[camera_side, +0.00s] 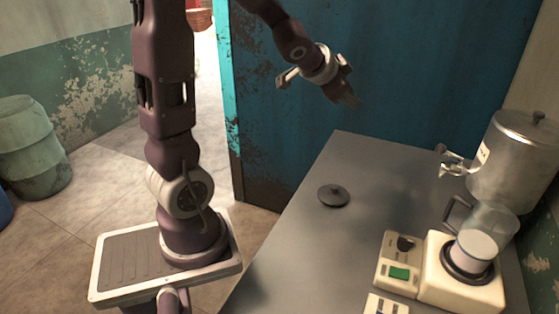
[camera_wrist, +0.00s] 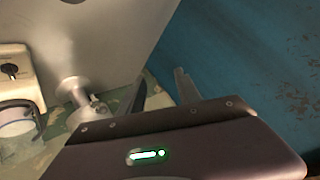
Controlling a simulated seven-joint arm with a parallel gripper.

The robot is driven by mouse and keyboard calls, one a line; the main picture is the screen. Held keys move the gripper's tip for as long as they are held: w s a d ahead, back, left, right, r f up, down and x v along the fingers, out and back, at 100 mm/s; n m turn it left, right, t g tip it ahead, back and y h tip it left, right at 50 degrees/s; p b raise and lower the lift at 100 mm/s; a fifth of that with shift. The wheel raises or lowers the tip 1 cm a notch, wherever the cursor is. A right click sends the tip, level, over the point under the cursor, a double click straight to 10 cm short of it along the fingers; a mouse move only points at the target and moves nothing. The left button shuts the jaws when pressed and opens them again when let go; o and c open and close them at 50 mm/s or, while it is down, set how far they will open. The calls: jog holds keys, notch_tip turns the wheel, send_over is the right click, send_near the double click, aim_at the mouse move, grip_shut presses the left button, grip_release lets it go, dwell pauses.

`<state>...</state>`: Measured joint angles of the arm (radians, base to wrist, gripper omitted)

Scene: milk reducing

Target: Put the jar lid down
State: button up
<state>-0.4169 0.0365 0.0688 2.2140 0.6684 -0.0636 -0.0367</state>
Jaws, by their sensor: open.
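The dark round jar lid (camera_side: 334,196), with a small knob on top, lies flat on the grey table (camera_side: 300,245) near its left edge. My gripper (camera_side: 349,99) is raised above and beyond the table's far end, in front of the blue door, well apart from the lid. It is open and nothing shows between its fingers. In the wrist view my gripper's fingers (camera_wrist: 163,88) point away over the scene, and the lid does not show there. The glass jar (camera_side: 492,222), open at the top with pale content, stands on the cream appliance (camera_side: 460,290) at the right.
A large metal tank (camera_side: 513,160) with a tap (camera_side: 456,162) stands at the table's right. A cream control box with a green screen (camera_side: 399,273) is beside the appliance. The table around the lid is clear. A blue door (camera_side: 400,60) rises behind the table.

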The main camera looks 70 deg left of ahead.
jog(key=s+d+r+n+g+h, duration=0.1)
jog(key=s+d+r+n+g, duration=0.1)
jog(key=s+d, duration=1)
jog(key=shift+s+d+h, duration=0.25)
jog(key=shift+s+h, duration=0.15)
jog(key=shift+s, duration=0.4)
jog(key=o, duration=0.4)
jog(key=s+d+h, duration=0.1)
jog(key=s+d, duration=0.1)
jog(key=s, duration=0.1)
jog(key=s+d+f+g+h, duration=0.1)
jog(key=s+d, duration=0.2)
jog(key=s, duration=0.1)
jog(key=s+d+f+g, duration=0.1)
jog(key=s+d, duration=0.1)
jog(key=s, duration=0.1)
jog(key=shift+s+d+f+h, duration=0.1)
jog(key=shift+s+d+h, duration=0.2)
jog(key=shift+s+h, duration=0.1)
jog(key=shift+c, duration=0.2)
jog(key=o, duration=0.4)
jog(key=shift+s+d, duration=0.1)
jog(key=shift+s, duration=0.05)
jog(key=o, duration=0.5)
